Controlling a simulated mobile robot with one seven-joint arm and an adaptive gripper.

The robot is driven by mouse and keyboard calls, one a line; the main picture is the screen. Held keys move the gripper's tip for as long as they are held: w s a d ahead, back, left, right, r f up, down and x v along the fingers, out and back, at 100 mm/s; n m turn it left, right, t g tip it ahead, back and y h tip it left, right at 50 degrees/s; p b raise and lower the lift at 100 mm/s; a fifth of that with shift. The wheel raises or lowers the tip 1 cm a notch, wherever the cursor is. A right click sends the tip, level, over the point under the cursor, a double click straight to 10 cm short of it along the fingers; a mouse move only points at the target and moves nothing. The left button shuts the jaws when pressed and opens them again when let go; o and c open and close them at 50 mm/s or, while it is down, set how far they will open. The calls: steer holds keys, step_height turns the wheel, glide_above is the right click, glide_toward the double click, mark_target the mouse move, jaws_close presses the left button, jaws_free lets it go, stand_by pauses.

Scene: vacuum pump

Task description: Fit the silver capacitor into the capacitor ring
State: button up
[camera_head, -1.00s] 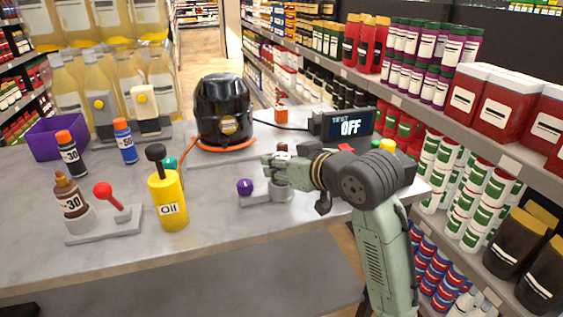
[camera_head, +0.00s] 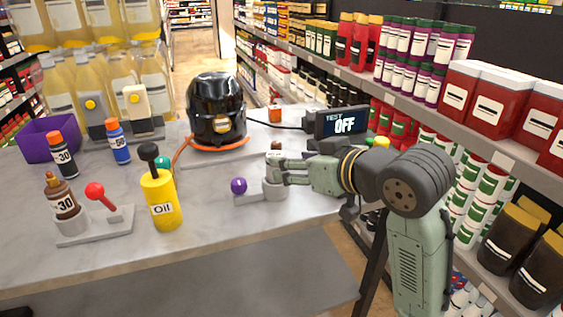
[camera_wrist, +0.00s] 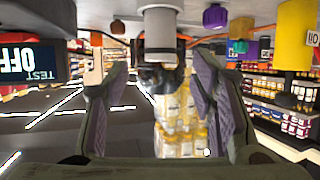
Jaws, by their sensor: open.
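The capacitor ring (camera_head: 274,191) is a grey cup on a small base on the table, with a purple-knobbed lever (camera_head: 238,186) at its left. In the wrist view, which is upside down, the ring (camera_wrist: 160,18) is the wider pale cylinder. A narrower grey cylinder, which looks like the silver capacitor (camera_wrist: 160,47), sticks out of it; how deep it sits is hidden. My gripper (camera_head: 276,166) is level with the top of the ring. In the wrist view my gripper (camera_wrist: 157,66) is open, with one finger on either side of the cylinder and visible gaps.
The black vacuum pump (camera_head: 216,110) stands behind the ring, and the test display (camera_head: 342,123) reads OFF at the right. The yellow oil can (camera_head: 161,203), a red-knobbed stand (camera_head: 97,192) and bottles are to the left. Shelves (camera_head: 440,125) flank the right side.

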steer(key=shift+v, duration=2.2)
